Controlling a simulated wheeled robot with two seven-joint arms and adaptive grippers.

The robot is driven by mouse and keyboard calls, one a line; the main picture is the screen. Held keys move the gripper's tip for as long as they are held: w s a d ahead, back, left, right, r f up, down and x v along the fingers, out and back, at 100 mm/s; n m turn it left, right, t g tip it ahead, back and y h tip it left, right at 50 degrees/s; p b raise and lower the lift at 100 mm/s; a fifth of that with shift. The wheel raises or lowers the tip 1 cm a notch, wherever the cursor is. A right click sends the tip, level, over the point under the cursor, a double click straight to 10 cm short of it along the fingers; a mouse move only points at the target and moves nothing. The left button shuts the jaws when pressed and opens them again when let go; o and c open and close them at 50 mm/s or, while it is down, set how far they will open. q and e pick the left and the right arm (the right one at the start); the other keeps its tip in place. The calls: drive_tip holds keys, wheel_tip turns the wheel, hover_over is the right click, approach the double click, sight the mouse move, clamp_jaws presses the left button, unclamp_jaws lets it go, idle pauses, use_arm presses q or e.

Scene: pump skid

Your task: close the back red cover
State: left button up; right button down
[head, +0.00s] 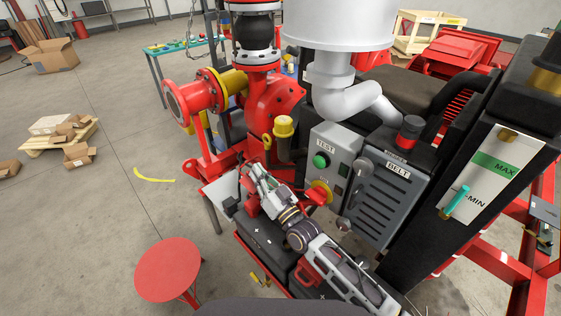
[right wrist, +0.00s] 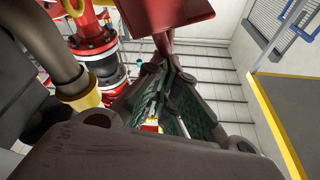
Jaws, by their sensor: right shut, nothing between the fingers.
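My right gripper (head: 248,172) reaches in from the lower right, over the black boxes beside the red pump. Its fingers are shut and empty. In the right wrist view the closed fingers (right wrist: 165,88) point away from the camera. A red plate-like piece (right wrist: 165,14), which looks like the back red cover, stands raised just beyond and above the fingers. I cannot tell whether they touch. In the head view a red piece (head: 249,201) shows beside the gripper, partly hidden by it. A second red cover (head: 306,273) is on the nearer black box (head: 320,287). My left gripper is out of view.
A grey control box (head: 327,165) with a green button and the vented belt guard (head: 385,197) stand close to the right of my arm. The red pump (head: 275,100) is behind. A round red stool (head: 168,269) stands at the lower left. The floor at left is mostly open.

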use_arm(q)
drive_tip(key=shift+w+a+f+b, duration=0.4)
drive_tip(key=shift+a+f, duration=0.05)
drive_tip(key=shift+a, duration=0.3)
use_arm(e)
drive_tip(key=shift+s+a+f+n+g+y, duration=0.3)
drive_tip(key=shift+s+a+f+n, duration=0.15)
drive_tip(key=shift+n, duration=0.4)
drive_tip(key=shift+s+a+f+n+g+y, duration=0.15)
drive_tip(key=shift+s+a+f+n+y, duration=0.15)
drive_tip(key=shift+s+a+n, duration=0.4)
drive_tip(key=shift+s+a+f+n+g+y, duration=0.3)
drive_tip(key=shift+s+a+f+n, duration=0.1)
drive_tip(key=shift+n, duration=0.55)
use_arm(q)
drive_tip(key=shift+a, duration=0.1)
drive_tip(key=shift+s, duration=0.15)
use_arm(e)
drive_tip(key=s+d, duration=0.9)
drive_tip(key=shift+d+f, duration=0.2)
drive_tip(key=shift+d, duration=0.05)
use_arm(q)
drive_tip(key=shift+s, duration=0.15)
use_arm(e)
drive_tip(key=shift+s+a, duration=0.15)
drive_tip(key=shift+s, duration=0.05)
